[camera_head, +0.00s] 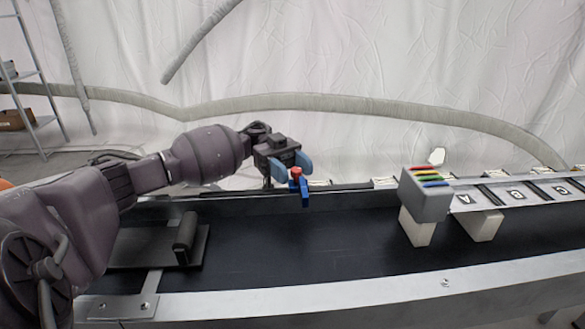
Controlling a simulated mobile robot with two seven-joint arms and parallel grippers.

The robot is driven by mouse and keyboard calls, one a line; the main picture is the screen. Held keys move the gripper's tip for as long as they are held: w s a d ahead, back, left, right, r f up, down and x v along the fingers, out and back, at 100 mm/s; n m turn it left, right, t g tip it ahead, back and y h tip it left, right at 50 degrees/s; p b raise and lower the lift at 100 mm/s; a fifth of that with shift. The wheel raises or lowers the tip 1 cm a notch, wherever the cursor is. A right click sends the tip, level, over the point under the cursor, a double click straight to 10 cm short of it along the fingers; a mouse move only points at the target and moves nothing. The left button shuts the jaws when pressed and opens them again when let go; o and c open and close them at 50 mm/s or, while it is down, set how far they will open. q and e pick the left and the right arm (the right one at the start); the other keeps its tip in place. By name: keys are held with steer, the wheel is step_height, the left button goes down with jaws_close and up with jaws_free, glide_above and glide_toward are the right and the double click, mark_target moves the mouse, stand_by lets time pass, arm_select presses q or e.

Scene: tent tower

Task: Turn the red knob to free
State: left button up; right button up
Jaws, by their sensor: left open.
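The small red knob (296,172) shows at the far rail of the conveyor, near the middle of the picture. My left arm reaches in from the left, and my left gripper (291,168) is at the knob. Its light blue fingers are apart, and the knob appears between them. I cannot tell whether either finger touches it. The knob's far side and its mount are hidden. My right gripper is not in view.
A dark conveyor belt (310,243) runs across between metal rails. Lettered plates (515,192) line the far right. A black plate (160,248) lies at the left.

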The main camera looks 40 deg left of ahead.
arm_select(q)
steer(key=shift+d, duration=0.15)
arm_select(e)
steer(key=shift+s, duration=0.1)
arm_select(q)
steer(key=shift+c, duration=0.3)
jaws_close()
steer(key=shift+s+r+t+p, duration=0.1)
steer(key=shift+r+t+p, duration=0.2)
steer(key=shift+t+p, duration=0.2)
steer(key=shift+r+n+t, duration=0.1)
steer(key=shift+n+t, duration=0.2)
steer(key=shift+n, duration=0.1)
steer(key=shift+t+p, duration=0.3)
steer(key=shift+p, duration=0.15)
steer(key=shift+f+n+h, duration=0.3)
steer(key=shift+f+n, duration=0.05)
steer(key=shift+n, duration=0.05)
steer(key=shift+o, duration=0.3)
jaws_free()
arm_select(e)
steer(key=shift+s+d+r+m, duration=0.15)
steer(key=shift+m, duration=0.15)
